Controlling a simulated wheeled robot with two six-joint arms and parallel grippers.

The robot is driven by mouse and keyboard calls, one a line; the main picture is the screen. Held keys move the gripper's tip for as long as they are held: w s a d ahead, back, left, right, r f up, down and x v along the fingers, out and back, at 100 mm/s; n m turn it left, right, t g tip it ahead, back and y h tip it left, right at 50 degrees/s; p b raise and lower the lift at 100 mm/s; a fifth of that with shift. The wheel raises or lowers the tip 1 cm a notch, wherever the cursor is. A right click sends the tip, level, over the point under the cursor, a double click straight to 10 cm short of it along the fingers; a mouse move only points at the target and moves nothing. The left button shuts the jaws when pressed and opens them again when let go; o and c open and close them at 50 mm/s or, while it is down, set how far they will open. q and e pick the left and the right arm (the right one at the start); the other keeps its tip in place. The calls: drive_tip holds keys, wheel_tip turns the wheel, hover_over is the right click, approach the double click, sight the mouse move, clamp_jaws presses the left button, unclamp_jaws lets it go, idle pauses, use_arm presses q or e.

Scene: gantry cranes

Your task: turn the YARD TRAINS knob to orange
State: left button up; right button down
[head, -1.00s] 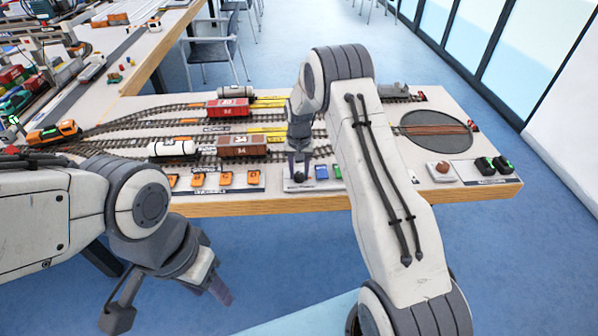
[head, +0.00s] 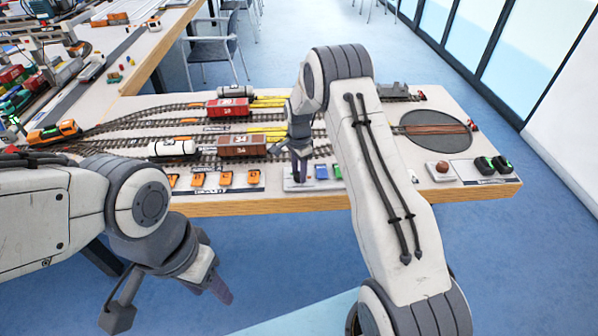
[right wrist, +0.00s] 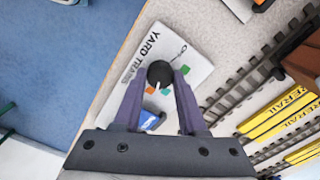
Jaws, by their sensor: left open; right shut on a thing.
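The YARD TRAINS knob (right wrist: 160,73) is a black round knob with a white pointer line, on a white panel plate (right wrist: 172,50) in the right wrist view. Its pointer faces the lower side of the picture, near small orange (right wrist: 150,90) and teal marks. I cannot tell which exactly. My right gripper (right wrist: 158,78) has its purple fingers on both sides of the knob, shut on it. In the head view my right gripper (head: 299,168) is at the panel by the table's front edge, hiding the knob. My left gripper (head: 218,290) is open and empty, in front of the table.
Orange blocks (head: 226,178) are left of the panel. Tracks with wagons (head: 242,145) lie behind it. A turntable (head: 437,130) is at right.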

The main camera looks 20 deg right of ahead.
sight(298, 175)
drive_tip(key=shift+m, duration=0.8)
drive_tip(key=shift+c, duration=2.3)
unclamp_jaws()
drive_tip(key=shift+a, duration=0.1)
drive_tip(key=shift+r, duration=0.1)
wheel_tip(298, 175, up, 10)
drive_tip(key=b, duration=0.1)
drive_tip(key=shift+r, duration=0.15)
